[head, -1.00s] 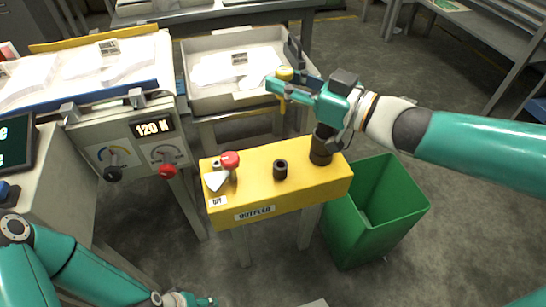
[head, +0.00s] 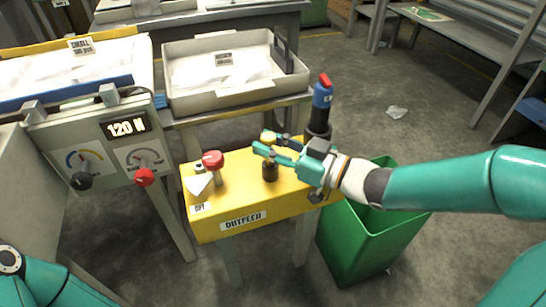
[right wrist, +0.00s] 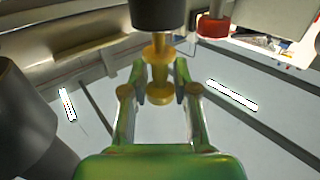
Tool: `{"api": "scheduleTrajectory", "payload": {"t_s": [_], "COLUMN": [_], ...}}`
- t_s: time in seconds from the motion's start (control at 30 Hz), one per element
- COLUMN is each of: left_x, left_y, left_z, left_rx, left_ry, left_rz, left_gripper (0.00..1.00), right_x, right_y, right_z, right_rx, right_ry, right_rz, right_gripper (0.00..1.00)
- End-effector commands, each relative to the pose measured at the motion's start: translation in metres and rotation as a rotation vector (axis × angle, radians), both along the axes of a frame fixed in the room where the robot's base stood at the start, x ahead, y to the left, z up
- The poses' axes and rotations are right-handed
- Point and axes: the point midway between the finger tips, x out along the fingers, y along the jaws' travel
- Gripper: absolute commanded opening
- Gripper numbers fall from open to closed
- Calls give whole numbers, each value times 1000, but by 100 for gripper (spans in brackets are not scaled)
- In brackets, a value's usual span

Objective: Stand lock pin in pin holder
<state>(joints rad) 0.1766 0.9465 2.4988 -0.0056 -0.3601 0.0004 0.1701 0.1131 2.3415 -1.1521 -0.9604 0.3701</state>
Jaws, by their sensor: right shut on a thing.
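The yellow lock pin (head: 268,137) is upright between the fingers of my right gripper (head: 270,149), which is shut on it. The dark round pin holder (head: 270,173) stands on the yellow bench directly under the pin. The gripper (right wrist: 160,85) is around the knob. My left gripper is out of view.
A green bin (head: 365,245) is to the right. A grey tray (head: 235,95) is behind.

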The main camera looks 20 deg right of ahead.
Motion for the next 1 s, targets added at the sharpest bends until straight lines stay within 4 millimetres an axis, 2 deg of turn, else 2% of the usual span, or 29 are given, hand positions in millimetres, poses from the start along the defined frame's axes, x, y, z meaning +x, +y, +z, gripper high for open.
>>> {"api": "scheduleTrajectory", "payload": {"t_s": [0.03,0.1,0.53,0.57,0.7,1.0], "left_x": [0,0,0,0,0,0], "left_y": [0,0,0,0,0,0], "left_z": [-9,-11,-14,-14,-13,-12], "left_rx": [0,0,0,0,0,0], "left_ry": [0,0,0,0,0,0], "left_rz": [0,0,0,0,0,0], "left_gripper": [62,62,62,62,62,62], "right_x": [0,0,0,0,0,0], "right_y": [0,0,0,0,0,0], "right_z": [-13,-19,-24,-24,-23,-22], "right_rx": [2,1,0,0,0,0], "right_ry": [3,1,-1,-1,-1,-1], "right_rz": [0,0,1,1,1,1], "right_gripper": [0,0,0,30,53,53]}}
